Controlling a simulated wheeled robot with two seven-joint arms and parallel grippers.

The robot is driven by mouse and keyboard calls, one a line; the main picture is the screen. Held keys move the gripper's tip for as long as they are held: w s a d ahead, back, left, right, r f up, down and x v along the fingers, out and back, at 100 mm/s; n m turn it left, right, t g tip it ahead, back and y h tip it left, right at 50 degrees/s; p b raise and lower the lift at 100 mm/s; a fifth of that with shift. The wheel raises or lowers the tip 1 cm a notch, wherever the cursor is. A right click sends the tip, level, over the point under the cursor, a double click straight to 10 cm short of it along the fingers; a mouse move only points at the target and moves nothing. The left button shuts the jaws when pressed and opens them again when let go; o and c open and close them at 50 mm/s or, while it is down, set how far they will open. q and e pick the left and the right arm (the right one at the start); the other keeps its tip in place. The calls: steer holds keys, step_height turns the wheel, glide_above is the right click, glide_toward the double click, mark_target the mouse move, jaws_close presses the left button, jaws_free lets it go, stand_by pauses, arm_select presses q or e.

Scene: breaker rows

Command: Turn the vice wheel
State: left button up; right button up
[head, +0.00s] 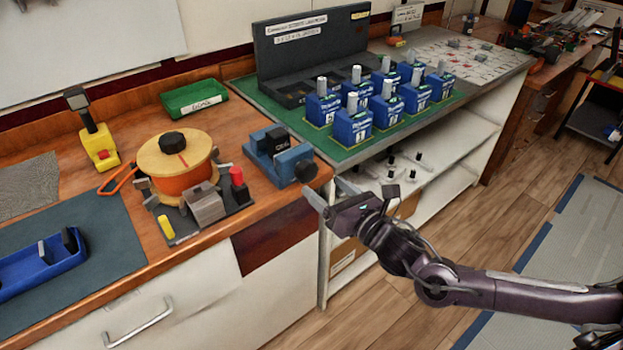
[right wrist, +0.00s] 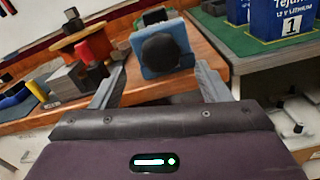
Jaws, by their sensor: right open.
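The blue vice (head: 279,157) sits at the right front corner of the wooden bench. Its black wheel (head: 306,171) faces the bench's front edge. In the right wrist view the wheel (right wrist: 160,53) is seen face-on in front of the blue vice body (right wrist: 181,35). My right gripper (head: 324,193) is open and empty, just off the bench edge, with its fingers pointing at the wheel. In the right wrist view the wheel lies beyond and between the two fingertips (right wrist: 160,78), apart from them. My left gripper is not in view.
Left of the vice stand a wooden spool (head: 175,153) and grey metal blocks (head: 205,203). A green bin (head: 194,98) is behind. Several blue battery boxes (head: 353,127) stand on the green mat (head: 400,134) at right. The space before the bench edge is open.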

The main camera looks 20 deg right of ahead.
mark_target(310, 175)
steer(key=x, duration=0.5)
steer(key=shift+w+p, duration=0.3)
steer(key=shift+p, duration=0.1)
steer(key=shift+w+a, duration=0.25)
steer(key=shift+w, duration=0.3)
steer(key=shift+f, duration=0.1)
steer(key=c, duration=1)
